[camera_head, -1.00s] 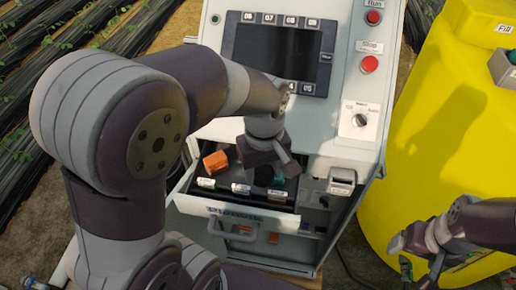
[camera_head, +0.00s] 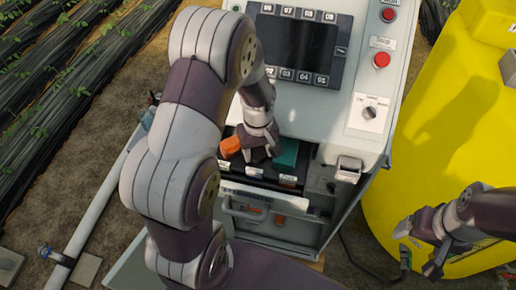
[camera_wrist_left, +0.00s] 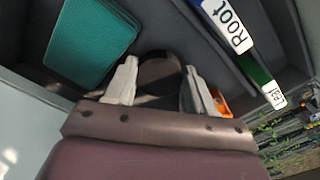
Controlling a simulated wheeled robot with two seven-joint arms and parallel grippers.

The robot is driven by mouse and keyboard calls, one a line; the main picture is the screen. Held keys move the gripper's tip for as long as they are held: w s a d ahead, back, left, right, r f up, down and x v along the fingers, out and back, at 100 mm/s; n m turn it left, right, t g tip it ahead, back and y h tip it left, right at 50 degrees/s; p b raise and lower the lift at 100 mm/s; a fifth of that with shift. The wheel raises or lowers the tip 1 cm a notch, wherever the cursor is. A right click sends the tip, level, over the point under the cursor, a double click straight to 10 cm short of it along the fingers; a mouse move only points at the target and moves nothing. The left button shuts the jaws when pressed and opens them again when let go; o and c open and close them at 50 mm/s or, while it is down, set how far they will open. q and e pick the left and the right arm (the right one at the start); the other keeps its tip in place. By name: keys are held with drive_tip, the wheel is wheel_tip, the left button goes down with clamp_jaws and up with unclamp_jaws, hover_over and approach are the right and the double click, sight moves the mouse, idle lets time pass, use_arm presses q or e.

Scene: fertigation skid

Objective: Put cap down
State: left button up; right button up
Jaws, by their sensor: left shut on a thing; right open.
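My left gripper (camera_head: 262,155) reaches down into the open drawer (camera_head: 262,196) of the control cabinet. In the left wrist view its two pale fingers (camera_wrist_left: 158,88) are shut on a dark round cap (camera_wrist_left: 160,70). The cap is low over the grey drawer floor; I cannot tell whether it touches. A teal pad (camera_head: 288,152) lies in the drawer to the right of the gripper, and shows at upper left in the wrist view (camera_wrist_left: 90,40). My right gripper (camera_head: 425,245) is open and empty at lower right.
An orange thing (camera_head: 229,146) lies left of the left gripper. Labelled dividers, one reading Root (camera_wrist_left: 228,25), run along the drawer front. The cabinet panel with a screen (camera_head: 295,45) rises behind. A yellow tank (camera_head: 440,120) stands right.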

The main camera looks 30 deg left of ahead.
sight(258, 154)
use_arm(q)
drive_tip(key=o, duration=0.8)
drive_tip(key=shift+f, duration=0.1)
drive_tip(key=shift+o, duration=0.2)
drive_tip(key=shift+s, duration=0.1)
drive_tip(key=shift+r, duration=0.25)
wheel_tip(258, 154, up, 12)
drive_tip(key=b, duration=0.2)
